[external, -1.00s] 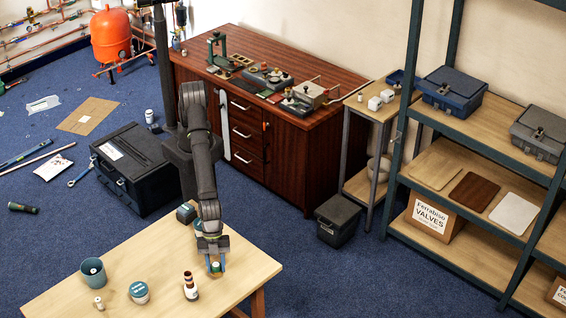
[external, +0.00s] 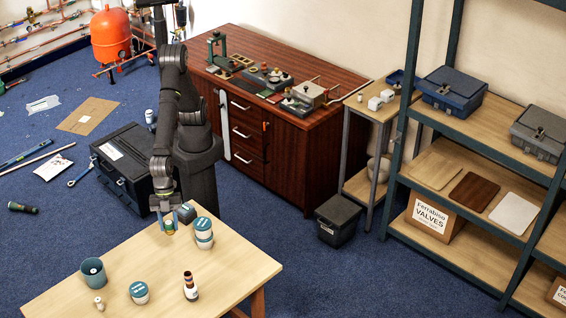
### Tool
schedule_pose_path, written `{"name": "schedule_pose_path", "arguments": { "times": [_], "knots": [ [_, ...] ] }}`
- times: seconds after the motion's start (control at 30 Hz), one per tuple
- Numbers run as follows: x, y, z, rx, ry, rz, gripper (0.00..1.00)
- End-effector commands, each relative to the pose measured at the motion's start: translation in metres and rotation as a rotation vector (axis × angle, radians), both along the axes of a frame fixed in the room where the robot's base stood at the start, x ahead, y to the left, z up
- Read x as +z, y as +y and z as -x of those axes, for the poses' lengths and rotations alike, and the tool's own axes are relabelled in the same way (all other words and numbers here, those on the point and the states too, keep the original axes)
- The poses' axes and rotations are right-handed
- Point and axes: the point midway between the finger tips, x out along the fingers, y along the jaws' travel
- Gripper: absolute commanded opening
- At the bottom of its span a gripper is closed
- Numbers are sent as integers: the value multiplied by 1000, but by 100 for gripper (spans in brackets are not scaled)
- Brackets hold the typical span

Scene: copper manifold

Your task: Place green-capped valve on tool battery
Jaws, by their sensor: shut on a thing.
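My gripper (external: 168,226) points down at the far left edge of the light wooden table. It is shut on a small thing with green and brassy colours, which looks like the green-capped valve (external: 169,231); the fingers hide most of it. A dark block with a teal top, which looks like the tool battery (external: 186,213), sits on the table just right of my gripper. The held valve is beside this block, not over it. I cannot tell whether the valve touches the table.
Nearer the front are a teal cup (external: 93,271), a small pale fitting (external: 99,303), another tub (external: 139,292) and a dark-necked bottle (external: 190,287).

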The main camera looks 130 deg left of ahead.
Motion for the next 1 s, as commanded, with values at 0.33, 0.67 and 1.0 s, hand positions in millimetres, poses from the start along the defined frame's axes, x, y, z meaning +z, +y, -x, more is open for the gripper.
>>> {"name": "schedule_pose_path", "arguments": {
  "times": [0.33, 0.67, 1.0],
  "knots": [
    [33, 40, 127, 28, 2, -5, 10],
    [40, 102, 216, 58, -7, 1, 10],
    [36, 136, 245, 77, -14, 7, 10]
  ]
}}
